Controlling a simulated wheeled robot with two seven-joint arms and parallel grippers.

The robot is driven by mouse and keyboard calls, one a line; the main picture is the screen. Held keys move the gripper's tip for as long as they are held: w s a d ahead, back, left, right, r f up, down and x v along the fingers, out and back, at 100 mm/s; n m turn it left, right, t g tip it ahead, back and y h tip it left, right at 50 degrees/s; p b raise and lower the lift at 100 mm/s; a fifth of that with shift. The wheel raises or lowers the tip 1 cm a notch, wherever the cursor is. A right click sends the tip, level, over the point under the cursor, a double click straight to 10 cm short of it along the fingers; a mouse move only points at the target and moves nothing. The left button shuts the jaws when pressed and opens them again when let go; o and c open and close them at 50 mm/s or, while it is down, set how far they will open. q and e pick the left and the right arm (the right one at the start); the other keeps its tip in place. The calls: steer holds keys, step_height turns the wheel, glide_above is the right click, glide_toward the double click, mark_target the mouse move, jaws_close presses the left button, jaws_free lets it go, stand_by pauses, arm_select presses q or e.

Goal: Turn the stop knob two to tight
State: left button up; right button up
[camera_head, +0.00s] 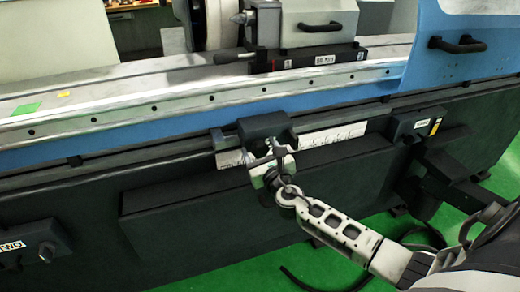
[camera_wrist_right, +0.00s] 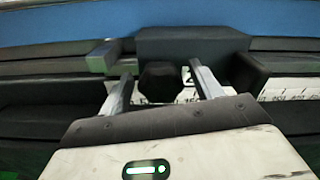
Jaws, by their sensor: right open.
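The stop knob two is a dark, faceted knob (camera_wrist_right: 160,82) in the right wrist view, below a dark stop block (camera_wrist_right: 195,43). A white label with a partly hidden "2" (camera_wrist_right: 188,80) shows just right of it. My right gripper (camera_wrist_right: 158,74) is open, with one finger on each side of the knob in this view. In the head view the right gripper (camera_head: 268,150) is at the front of the stop block (camera_head: 262,126), and the knob is mostly hidden there. My left gripper is not in view.
A white scale strip (camera_head: 335,135) runs along the rail beside the block. A dark ledge (camera_head: 180,192) juts out below. A blue guard (camera_head: 450,50) stands at the upper right.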

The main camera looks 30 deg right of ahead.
steer(key=shift+w, duration=0.25)
steer(key=c, duration=1)
